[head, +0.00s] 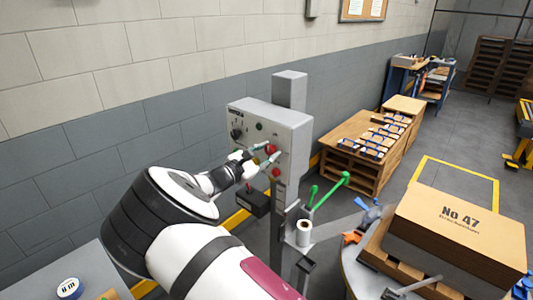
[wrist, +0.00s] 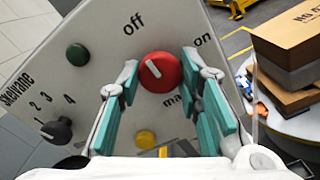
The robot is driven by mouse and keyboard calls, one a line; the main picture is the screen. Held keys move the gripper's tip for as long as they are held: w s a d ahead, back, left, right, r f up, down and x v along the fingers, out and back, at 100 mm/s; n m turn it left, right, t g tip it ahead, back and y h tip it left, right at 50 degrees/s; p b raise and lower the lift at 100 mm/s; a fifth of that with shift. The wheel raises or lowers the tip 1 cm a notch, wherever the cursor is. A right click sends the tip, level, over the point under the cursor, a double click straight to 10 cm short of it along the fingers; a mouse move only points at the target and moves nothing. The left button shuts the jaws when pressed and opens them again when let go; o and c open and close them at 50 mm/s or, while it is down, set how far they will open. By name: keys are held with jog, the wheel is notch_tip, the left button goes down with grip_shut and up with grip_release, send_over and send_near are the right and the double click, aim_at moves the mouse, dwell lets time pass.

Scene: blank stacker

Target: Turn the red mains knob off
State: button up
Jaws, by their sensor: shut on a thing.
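The red mains knob (wrist: 168,80) is on the front of a grey control box (head: 290,125). In the wrist view its white pointer mark slants up and left, toward the "off" label side rather than the "on" label at upper right. My gripper (wrist: 160,74) is shut on the red knob, one teal-padded finger on its left and one on its right. In the head view my gripper (head: 260,153) reaches the box front from the left, and the knob (head: 271,149) shows just past the fingertips.
A green button (wrist: 77,54), a black selector knob (wrist: 57,130) and a yellow button (wrist: 146,139) share the panel. A second red round control (head: 276,172) sits lower. A round table with a cardboard box (head: 455,225) stands at right; a wooden bench is behind.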

jog(key=o, duration=1.2)
jog(key=v, duration=1.2)
jog(key=shift+a, duration=0.1)
